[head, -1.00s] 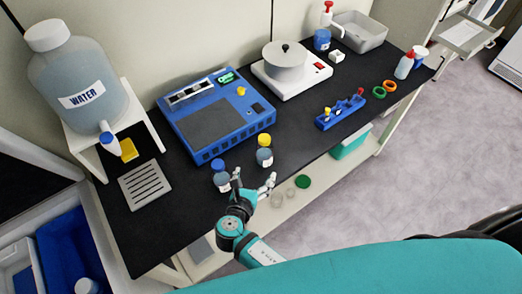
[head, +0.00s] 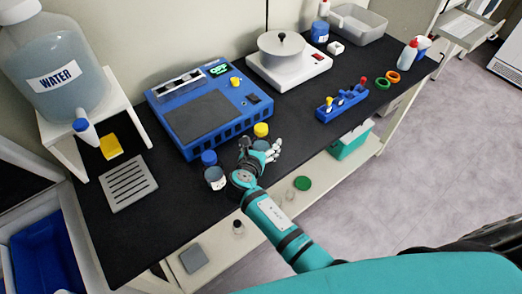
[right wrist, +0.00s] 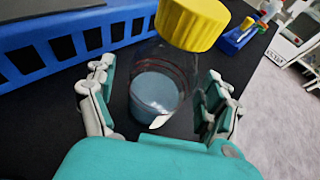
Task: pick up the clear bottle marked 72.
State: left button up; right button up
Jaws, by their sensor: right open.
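A clear bottle with a yellow cap (head: 261,129) and blue-grey contents stands on the black bench in front of the blue device; its number cannot be read. In the right wrist view this bottle (right wrist: 155,92) stands upright between the fingers. My right gripper (head: 260,148) is open, with one finger on each side of the bottle and visible gaps to it. A second clear bottle with a blue cap (head: 209,158) stands just left of the gripper; its label is too small to read. My left gripper is not in view.
The blue device (head: 208,108) is close behind the bottles. A slotted grey plate (head: 128,183) and a water tank (head: 55,75) are at left. A blue rack (head: 341,106) and a white hotplate (head: 290,72) are farther right. The bench front edge is close.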

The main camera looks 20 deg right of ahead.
jog(key=shift+w+d+f, duration=0.1)
jog(key=shift+w+d, duration=0.1)
jog(key=shift+w, duration=0.05)
jog(key=shift+s, duration=0.1)
jog(key=shift+c, duration=0.5)
jog(key=c, duration=1.3)
jog(key=shift+o, duration=0.2)
